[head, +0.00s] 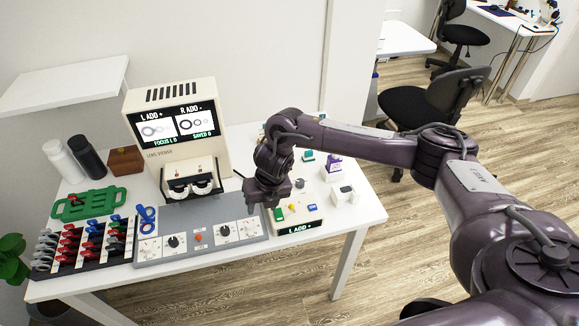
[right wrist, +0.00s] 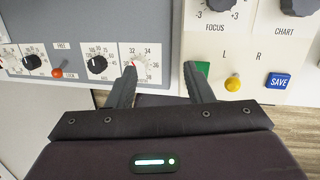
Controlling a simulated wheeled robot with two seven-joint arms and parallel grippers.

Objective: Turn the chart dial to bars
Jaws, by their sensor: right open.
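The chart dial (right wrist: 299,6) is a dark round knob on a cream control box, cut by the top right edge of the right wrist view, with CHART printed below it. In the head view a dark knob (head: 299,184), likely the chart dial, shows just right of my gripper. Its setting cannot be read. My right gripper (right wrist: 160,76) is open and empty, with fingers pointing toward the gap between the grey panel and the cream box, apart from the dial. In the head view the right gripper (head: 262,203) hangs over the box's left side. My left gripper is not in view.
The focus knob (right wrist: 216,4) sits left of the chart dial. Green (right wrist: 202,70), yellow (right wrist: 233,83) and blue SAVE (right wrist: 278,81) buttons lie below. The grey dial panel (head: 180,250) is alongside; the lens viewer (head: 177,125) stands behind.

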